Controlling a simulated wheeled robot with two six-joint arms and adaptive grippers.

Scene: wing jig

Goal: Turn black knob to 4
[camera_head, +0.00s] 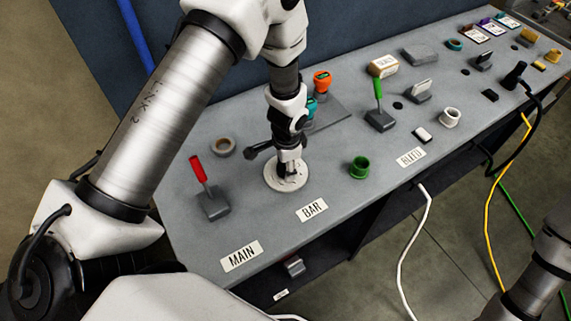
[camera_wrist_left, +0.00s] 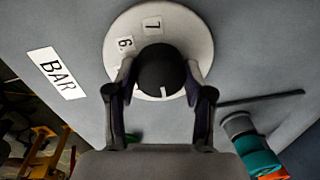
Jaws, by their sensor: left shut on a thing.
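The black knob (camera_wrist_left: 160,68) sits in the middle of a round white dial (camera_wrist_left: 118,28) in the left wrist view. The numbers 7 and 6 show on the dial; other numbers are hidden by the knob and fingers. A pale mark is on the knob's lower edge. My left gripper (camera_wrist_left: 158,78) is shut on the knob, one finger on each side. In the head view my left gripper (camera_head: 289,163) points straight down onto the dial (camera_head: 273,182), hiding the knob. My right gripper is out of the picture.
The dial is on a grey panel (camera_head: 340,205) beside a BAR label (camera_head: 312,209). A red lever (camera_head: 199,170) stands to the left, a green ring (camera_head: 359,167) to the right. Orange (camera_head: 322,82) and teal pieces stand behind. A green lever (camera_head: 379,96) is farther right.

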